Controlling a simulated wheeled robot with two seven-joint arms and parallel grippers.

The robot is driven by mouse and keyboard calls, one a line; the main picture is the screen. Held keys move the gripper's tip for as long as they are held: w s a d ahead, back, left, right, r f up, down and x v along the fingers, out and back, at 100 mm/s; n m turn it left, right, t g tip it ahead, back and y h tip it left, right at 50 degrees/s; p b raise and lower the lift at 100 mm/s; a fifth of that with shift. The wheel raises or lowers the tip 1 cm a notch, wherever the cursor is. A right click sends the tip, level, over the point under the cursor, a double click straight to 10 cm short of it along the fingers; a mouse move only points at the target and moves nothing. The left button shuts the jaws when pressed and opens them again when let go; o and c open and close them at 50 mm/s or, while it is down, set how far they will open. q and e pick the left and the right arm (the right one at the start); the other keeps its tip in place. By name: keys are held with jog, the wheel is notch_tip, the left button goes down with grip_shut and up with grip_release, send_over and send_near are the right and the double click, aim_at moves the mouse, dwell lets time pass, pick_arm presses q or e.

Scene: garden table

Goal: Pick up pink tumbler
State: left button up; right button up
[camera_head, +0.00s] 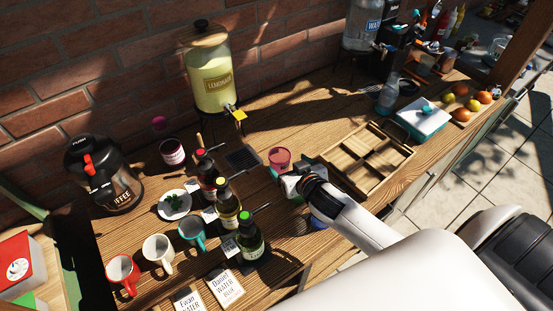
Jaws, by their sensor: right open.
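A pink tumbler (280,158) stands on the wooden table in the middle of the head view, with its open top showing. My right gripper (279,178) is just in front of the tumbler, on its near side. The gripper is open and nothing shows between its fingers. It hides the tumbler's lower part, and I cannot tell whether it touches the tumbler. My left gripper is not in view.
A wooden divided tray (368,158) lies close right of the gripper. Several bottles with a green-capped one (250,238) stand to the left. A lemonade dispenser (211,75) stands behind. A blue cup (319,220) is partly hidden by my right arm.

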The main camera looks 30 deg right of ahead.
aim_at(276, 152)
jog(key=p+x, duration=0.1)
jog(key=x, duration=0.2)
jog(key=shift+r, duration=0.1)
jog(key=shift+w, duration=0.35)
jog(key=shift+w+f, duration=0.3)
jog(key=shift+f, duration=0.05)
jog(key=p+x, duration=0.2)
jog(key=x, duration=0.1)
jog(key=shift+w, duration=0.35)
jog(key=shift+w+d+f, duration=0.1)
jog(key=shift+w+f, duration=0.2)
jog(key=shift+w, duration=0.2)
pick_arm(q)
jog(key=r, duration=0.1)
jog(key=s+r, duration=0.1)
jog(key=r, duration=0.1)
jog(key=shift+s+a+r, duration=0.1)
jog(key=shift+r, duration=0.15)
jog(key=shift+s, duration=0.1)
pick_arm(e)
jog(key=shift+c, duration=0.4)
jog(key=c, duration=0.3)
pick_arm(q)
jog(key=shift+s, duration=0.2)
pick_arm(e)
jog(key=c, duration=0.7)
